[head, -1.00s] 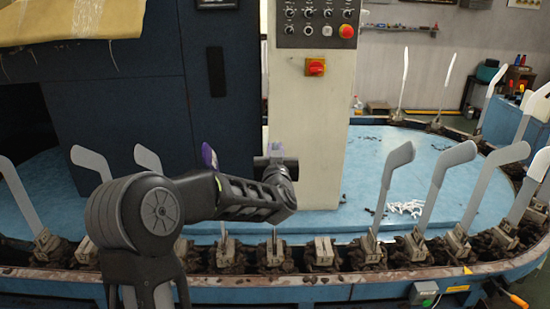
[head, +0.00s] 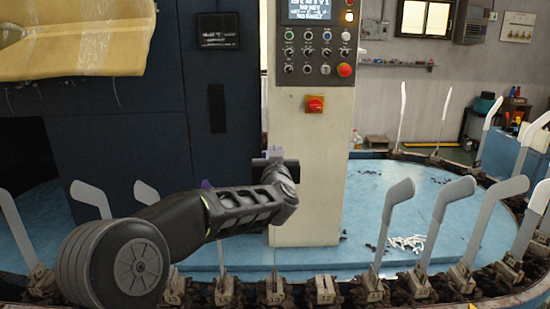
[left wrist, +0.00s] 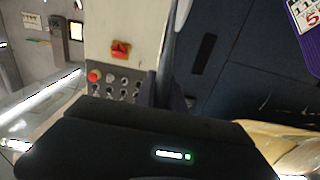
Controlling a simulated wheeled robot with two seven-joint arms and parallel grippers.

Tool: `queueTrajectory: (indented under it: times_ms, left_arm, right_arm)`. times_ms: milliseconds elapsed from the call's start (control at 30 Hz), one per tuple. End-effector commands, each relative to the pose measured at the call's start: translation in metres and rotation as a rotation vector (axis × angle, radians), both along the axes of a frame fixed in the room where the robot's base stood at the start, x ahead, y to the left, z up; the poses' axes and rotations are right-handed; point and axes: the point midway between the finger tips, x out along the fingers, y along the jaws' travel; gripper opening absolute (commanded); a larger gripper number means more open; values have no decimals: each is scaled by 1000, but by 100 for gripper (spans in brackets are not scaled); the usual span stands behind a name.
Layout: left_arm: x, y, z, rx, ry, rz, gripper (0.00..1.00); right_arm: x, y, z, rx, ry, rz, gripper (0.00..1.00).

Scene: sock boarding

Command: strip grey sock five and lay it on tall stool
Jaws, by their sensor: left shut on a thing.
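My left gripper (head: 275,155) is raised in front of the cream control column in the head view. It also shows in the left wrist view (left wrist: 163,92), shut on a narrow grey strip (left wrist: 181,14), which looks like the grey sock seen edge-on. The strip runs from the jaws to the top edge of that view; its far end is out of sight. In the head view my gripper and forearm hide the sock. A purple-edged card (left wrist: 305,28) with a red 5 is at the right of the wrist view. The tall stool and my right gripper are not in view.
A curved chain of holders (head: 323,290) with upright pale foot-shaped boards (head: 397,200) runs around a blue platform (head: 365,220). The control column (head: 310,160) stands behind my gripper.

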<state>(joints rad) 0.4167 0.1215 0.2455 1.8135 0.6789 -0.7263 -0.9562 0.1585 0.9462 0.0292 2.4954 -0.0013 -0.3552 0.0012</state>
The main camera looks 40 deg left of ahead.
Motion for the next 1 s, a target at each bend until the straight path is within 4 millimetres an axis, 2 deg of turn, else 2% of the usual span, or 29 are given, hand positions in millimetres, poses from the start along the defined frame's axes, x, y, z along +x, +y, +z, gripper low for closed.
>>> queueTrajectory:
  times_ms: [567,1000]
  left_arm:
    - [0,0,5,0,0,0,0]
    - [0,0,42,1,-1,-1,0]
  right_arm:
    - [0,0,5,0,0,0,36]
    - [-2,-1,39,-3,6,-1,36]
